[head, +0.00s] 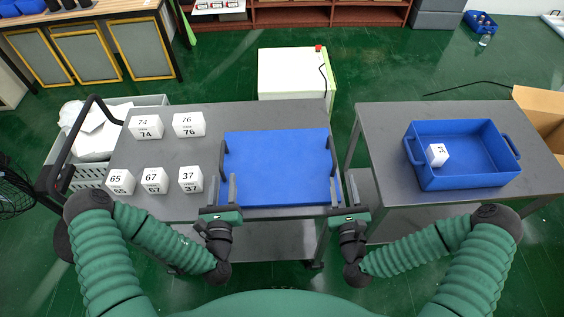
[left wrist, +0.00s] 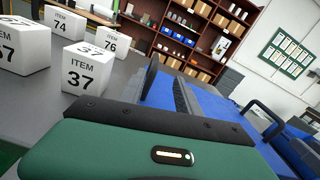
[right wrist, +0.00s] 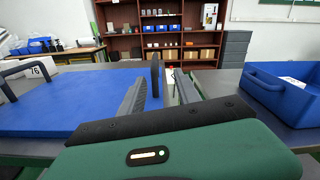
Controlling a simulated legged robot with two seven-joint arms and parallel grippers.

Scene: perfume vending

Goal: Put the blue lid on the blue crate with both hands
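The blue lid (head: 278,168) lies flat on the left grey table, with a dark handle at its left and right sides. The blue crate (head: 462,181) stands open-topped on the right table, with a white item box (head: 437,155) inside. My left gripper (head: 222,186) is open at the lid's near left side, close to the left handle (head: 225,153). My right gripper (head: 343,187) is open at the near right side; in the right wrist view the right handle (right wrist: 155,75) shows between its spread fingers. Contact with the handles cannot be told.
Several white numbered boxes (head: 152,180) stand on the left table (head: 210,116), left of the lid. A gap separates it from the right table (head: 385,125). A white cabinet (head: 290,72) stands behind. A cardboard box (head: 540,115) is beyond the crate.

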